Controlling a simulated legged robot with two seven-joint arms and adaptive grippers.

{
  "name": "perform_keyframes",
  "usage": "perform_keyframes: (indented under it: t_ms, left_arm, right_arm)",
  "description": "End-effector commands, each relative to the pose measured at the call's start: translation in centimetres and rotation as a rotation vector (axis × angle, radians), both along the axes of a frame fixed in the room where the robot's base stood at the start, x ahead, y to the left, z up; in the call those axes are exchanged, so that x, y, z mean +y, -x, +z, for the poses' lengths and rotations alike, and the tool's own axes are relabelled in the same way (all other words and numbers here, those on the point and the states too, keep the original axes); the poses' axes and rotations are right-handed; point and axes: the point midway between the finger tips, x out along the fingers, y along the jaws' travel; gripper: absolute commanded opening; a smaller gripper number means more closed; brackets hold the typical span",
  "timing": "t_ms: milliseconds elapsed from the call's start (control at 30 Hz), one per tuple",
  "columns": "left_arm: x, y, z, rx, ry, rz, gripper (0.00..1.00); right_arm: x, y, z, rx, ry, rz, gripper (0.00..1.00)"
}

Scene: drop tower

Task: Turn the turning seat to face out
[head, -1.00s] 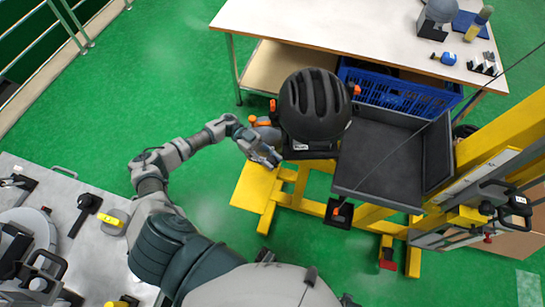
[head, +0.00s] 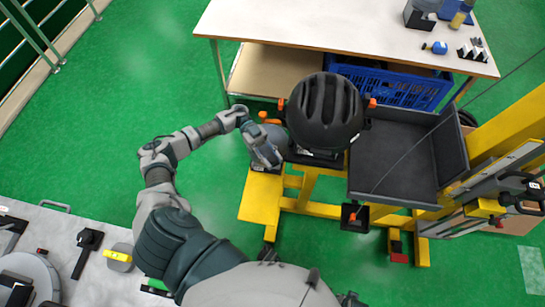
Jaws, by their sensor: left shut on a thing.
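A black vented helmet (head: 325,112) sits on a dark support (head: 314,157) with orange knobs on both sides, at the left end of the yellow drop tower frame. This support appears to be the turning seat; the helmet hides most of it. My left gripper (head: 268,156) is at its left edge, pointing down, shut on a part there that the fingers hide. A grey rounded part (head: 281,140) shows between the gripper and the helmet. My right gripper is out of view.
A black tray (head: 393,160) with a raised right wall stands right of the helmet, beside the yellow column (head: 508,115). Behind are a white table (head: 300,28) and a blue crate (head: 390,88). A grey bench (head: 60,235) with tools is at lower left. Green floor is clear at left.

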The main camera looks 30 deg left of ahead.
Motion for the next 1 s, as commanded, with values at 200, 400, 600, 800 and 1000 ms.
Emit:
perform_keyframes:
  t_ms: [200, 400, 600, 800, 1000]
  left_arm:
    - [0.4, -0.12, -0.02, -0.002, 0.0, 0.0, 0.0]
    - [0.59, -0.19, -0.01, -0.002, 0.002, 0.003, 0.0]
    - [0.6, -0.2, 0.03, -0.003, 0.002, 0.003, 0.56]
    - [0.54, -0.06, -0.01, -0.002, 0.003, 0.001, 0.57]
    - [1.05, -0.37, -0.02, -0.002, 0.001, 0.002, 0.57]
  right_arm:
    - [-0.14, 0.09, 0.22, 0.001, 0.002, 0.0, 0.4]
    - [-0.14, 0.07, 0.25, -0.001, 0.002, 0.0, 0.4]
    - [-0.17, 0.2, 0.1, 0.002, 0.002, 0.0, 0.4]
    - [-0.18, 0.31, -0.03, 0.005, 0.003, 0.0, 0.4]
    - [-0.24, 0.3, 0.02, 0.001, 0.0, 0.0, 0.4]
